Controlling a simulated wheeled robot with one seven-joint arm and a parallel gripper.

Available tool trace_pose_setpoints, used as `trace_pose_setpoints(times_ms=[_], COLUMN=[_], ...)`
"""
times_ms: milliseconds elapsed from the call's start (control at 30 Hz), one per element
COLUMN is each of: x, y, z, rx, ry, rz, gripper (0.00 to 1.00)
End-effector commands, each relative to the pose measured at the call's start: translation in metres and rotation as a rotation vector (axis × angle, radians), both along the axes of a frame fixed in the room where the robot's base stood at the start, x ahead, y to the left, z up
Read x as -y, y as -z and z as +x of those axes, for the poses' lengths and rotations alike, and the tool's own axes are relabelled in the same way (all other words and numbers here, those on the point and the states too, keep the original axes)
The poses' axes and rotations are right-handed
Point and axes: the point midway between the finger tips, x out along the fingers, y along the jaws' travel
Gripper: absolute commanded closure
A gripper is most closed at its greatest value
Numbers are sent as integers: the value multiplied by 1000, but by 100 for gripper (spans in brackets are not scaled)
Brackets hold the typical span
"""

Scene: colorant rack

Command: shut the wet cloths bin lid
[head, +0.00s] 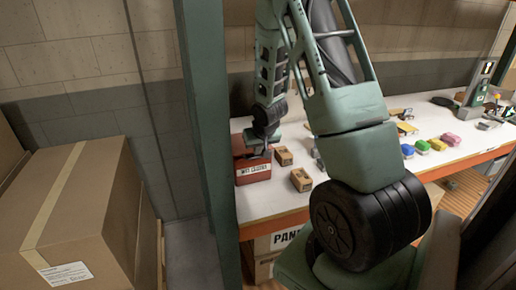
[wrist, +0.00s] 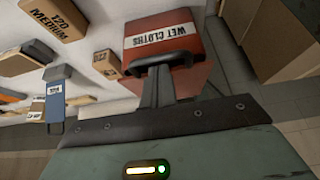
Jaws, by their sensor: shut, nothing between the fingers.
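The wet cloths bin (head: 254,171) is a red box with a white "WET CLOTHS" label, at the left end of the white bench in the head view. In the wrist view the bin (wrist: 145,46) is at top centre, its label upside down. My gripper (head: 265,138) is just above the bin's top in the head view. In the wrist view my gripper (wrist: 158,66) is shut and empty, its dark fingers overlapping the bin below the label. Darker red shows beside the fingers. The lid is largely hidden by my gripper, and I cannot tell its angle or any contact.
Small brown boxes (head: 301,180) stand right of the bin. Coloured items (head: 438,144) lie farther right on the bench. A green post (head: 207,130) rises in front of the bench's left end. A large carton (head: 85,205) stands at left.

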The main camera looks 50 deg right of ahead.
Motion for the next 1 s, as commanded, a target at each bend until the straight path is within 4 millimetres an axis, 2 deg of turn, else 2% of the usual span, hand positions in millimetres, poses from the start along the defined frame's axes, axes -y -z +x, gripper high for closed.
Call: trace_pose_setpoints(times_ms=[367, 633, 1000], x=[0, -3, -4], y=[3, 28, 28], z=[-1, -5, -6], rx=[-1, -2, -4], ry=[0, 0, 0], rz=[1, 1, 3], gripper=[100, 100, 100])
